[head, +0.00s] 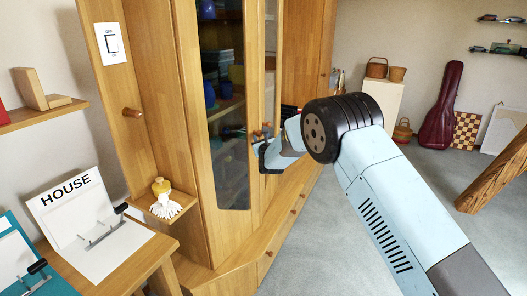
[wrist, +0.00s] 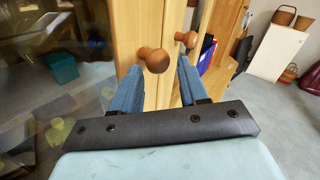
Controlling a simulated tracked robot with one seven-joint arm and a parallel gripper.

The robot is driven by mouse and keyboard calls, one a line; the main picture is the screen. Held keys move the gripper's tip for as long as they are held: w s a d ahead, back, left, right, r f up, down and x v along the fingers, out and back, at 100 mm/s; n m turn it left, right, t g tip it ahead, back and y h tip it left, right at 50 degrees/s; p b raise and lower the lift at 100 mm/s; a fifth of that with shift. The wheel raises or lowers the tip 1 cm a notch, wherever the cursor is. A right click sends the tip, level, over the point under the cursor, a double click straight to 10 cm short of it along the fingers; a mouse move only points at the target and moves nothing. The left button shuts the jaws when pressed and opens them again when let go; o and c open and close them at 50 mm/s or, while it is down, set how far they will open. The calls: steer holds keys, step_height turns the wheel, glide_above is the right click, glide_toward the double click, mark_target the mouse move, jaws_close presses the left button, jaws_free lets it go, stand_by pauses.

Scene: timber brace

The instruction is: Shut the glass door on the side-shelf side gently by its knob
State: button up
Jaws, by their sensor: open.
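The side-shelf-side glass door (head: 228,120) is the left door of the wooden cabinet, with a dark pane in a wooden frame. Its round brown knob (wrist: 157,60) shows in the wrist view, with a second knob (wrist: 187,39) beyond it to the right. My gripper (wrist: 158,74) is open, its blue fingers on either side of the nearer knob in the picture; contact is not visible. In the head view my gripper (head: 264,152) is at the door's right edge, partly hidden by my wrist. How far the door stands ajar is hard to tell.
The small side shelf (head: 165,207) holds a yellow-topped white item. A desk with a HOUSE sheet (head: 80,215) stands at left. A slanted timber (head: 490,180) is at right. Grey floor (head: 335,240) is open before the cabinet.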

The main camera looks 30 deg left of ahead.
steer(key=v, duration=1)
steer(key=shift+s, duration=0.55)
steer(key=shift+a+f, duration=0.15)
